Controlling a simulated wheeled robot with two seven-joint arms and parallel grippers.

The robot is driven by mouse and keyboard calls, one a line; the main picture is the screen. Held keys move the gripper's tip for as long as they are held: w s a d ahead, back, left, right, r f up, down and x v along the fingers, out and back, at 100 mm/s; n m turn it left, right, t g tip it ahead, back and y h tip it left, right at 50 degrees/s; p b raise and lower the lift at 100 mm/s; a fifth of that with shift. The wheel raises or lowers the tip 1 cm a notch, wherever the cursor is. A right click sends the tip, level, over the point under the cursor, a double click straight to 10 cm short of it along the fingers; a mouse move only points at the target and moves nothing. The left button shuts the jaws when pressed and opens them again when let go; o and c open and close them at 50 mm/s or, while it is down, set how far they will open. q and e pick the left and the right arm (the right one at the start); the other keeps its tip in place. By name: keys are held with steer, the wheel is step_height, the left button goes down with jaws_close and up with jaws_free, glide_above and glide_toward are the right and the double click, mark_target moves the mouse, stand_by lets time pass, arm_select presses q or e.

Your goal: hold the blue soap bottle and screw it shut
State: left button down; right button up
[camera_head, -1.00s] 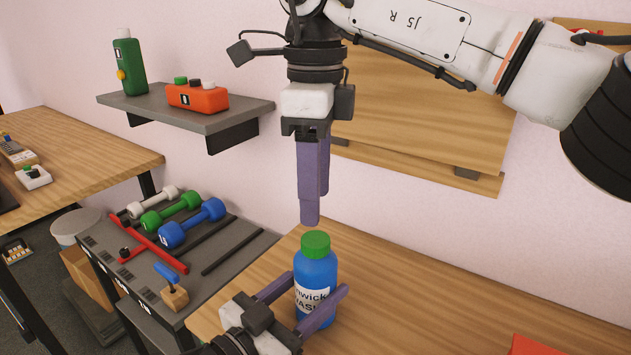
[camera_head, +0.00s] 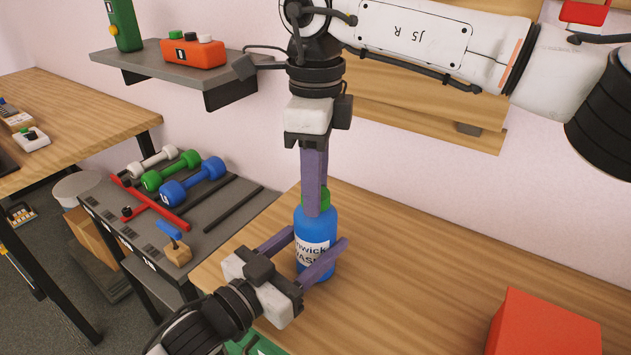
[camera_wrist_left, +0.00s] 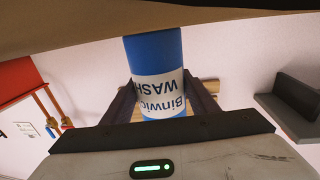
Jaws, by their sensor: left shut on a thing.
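The blue soap bottle (camera_head: 316,225) stands upright on the wooden table, with a white label and a green cap (camera_head: 325,199) on top. In the left wrist view the bottle (camera_wrist_left: 153,50) appears upside down between my left fingers. My left gripper (camera_head: 318,240) is shut on the bottle's body, one finger on each side. My right gripper (camera_head: 315,205) points straight down from above with its fingers at the cap. The near finger covers much of the cap, so I cannot tell whether they grip it.
A red box (camera_head: 545,325) stands on the table at the right front. Left of the table, a grey rack (camera_head: 215,215) holds dumbbells and a red T-shaped tool. The table between bottle and red box is clear.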

steer(key=c, duration=0.5)
steer(key=shift+m, duration=1)
steer(key=shift+c, duration=0.2)
steer(key=o, duration=1.2)
steer(key=shift+o, duration=0.2)
steer(key=shift+r, duration=0.15)
step_height(320, 180, up, 12)
arm_select(q)
steer(key=c, duration=0.6)
jaws_free()
steer(key=shift+c, duration=0.2)
